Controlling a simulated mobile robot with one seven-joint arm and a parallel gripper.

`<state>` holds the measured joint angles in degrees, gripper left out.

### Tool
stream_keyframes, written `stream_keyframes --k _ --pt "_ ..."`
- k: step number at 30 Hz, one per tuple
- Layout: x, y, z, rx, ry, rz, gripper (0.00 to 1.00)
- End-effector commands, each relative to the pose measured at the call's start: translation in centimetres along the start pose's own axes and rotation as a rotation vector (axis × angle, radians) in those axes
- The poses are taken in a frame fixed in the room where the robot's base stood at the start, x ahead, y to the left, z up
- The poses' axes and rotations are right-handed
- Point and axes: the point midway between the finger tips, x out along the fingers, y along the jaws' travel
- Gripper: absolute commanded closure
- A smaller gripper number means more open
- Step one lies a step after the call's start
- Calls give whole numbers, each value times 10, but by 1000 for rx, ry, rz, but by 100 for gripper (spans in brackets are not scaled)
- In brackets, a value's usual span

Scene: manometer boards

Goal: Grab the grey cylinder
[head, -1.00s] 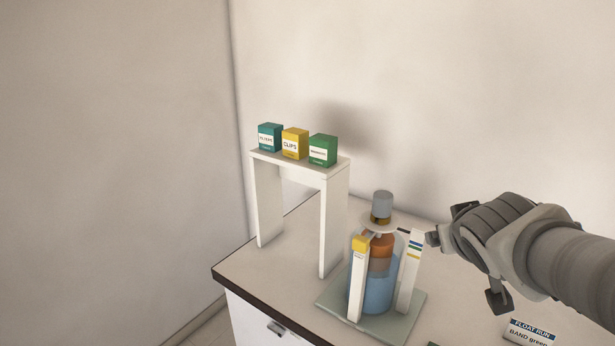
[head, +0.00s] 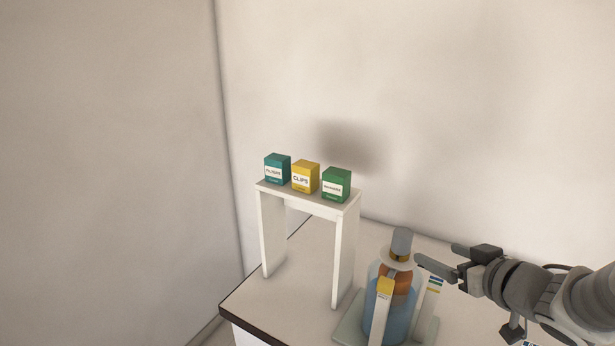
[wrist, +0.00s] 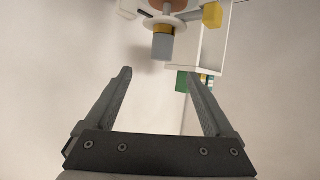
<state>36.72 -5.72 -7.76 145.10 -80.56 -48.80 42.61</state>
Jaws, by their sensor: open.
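The grey cylinder (head: 402,241) stands upright above a yellow-brown band at the top of the bottle assembly, which holds blue liquid and an orange float (head: 398,281). In the wrist view the cylinder (wrist: 162,47) shows inverted, centred between the fingers and just beyond their tips. My gripper (head: 437,254) is open and empty, just right of the cylinder in the head view, with its fingers pointing left towards it. The wrist view shows both fingers (wrist: 158,75) spread, with nothing between them.
A yellow-topped white post (head: 383,310) and a striped post (head: 434,288) flank the bottle (head: 400,312) on a pale base plate (head: 348,327). A white stand (head: 344,255) to the left bears teal (head: 277,169), yellow (head: 305,177) and green (head: 336,185) boxes. A wall is behind.

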Motion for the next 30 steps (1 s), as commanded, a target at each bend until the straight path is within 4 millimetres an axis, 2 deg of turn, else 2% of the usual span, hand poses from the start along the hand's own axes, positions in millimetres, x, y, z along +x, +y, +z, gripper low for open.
stream_keyframes --k 3,6,15,21,30 --pt "-8 1 2 27 23 -4 12" --pt "-7 0 0 34 30 -8 12" --pt "14 -1 -2 36 27 -9 12" --pt "60 -1 6 28 30 -9 12" --pt "105 -1 2 28 30 -8 12"
